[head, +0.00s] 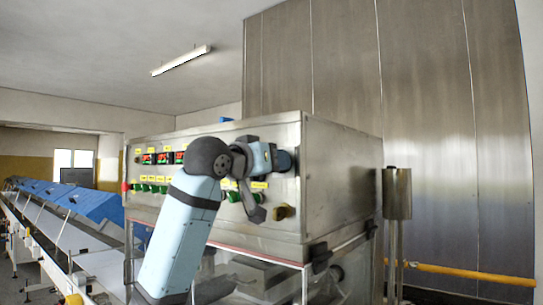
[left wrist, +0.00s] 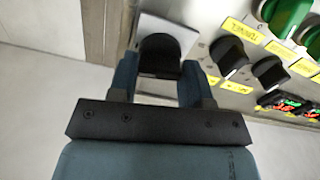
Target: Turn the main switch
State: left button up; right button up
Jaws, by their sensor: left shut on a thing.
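The main switch appears to be the large black knob (left wrist: 160,55) on a square silver plate at the corner of the control panel in the left wrist view. My left gripper (left wrist: 157,82) has one blue finger on each side of this knob and is shut on it. In the head view my left gripper (head: 274,158) is at the upper right of the panel front, its fingers against the panel. The arm and gripper hide part of the panel there, and the knob's exact angle is hard to read. My right gripper is in neither view.
The steel cabinet (head: 342,175) carries green knobs, red displays and yellow labels. Two smaller black knobs (left wrist: 229,56) sit beside the held one. A conveyor (head: 60,235) runs off left. A steel post (head: 397,195) stands right.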

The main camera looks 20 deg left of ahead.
pick_arm(q)
jog(key=shift+m+p, duration=0.5)
jog(key=shift+m, duration=0.6)
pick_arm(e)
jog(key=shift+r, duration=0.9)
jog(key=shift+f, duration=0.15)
pick_arm(q)
jog(key=o, duration=0.9)
jog(key=b+v, duration=0.2)
jog(key=v, duration=1.2)
jog(key=shift+r, duration=0.1)
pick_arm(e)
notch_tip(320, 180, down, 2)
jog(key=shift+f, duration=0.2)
pick_arm(q)
jog(key=shift+w, duration=0.1)
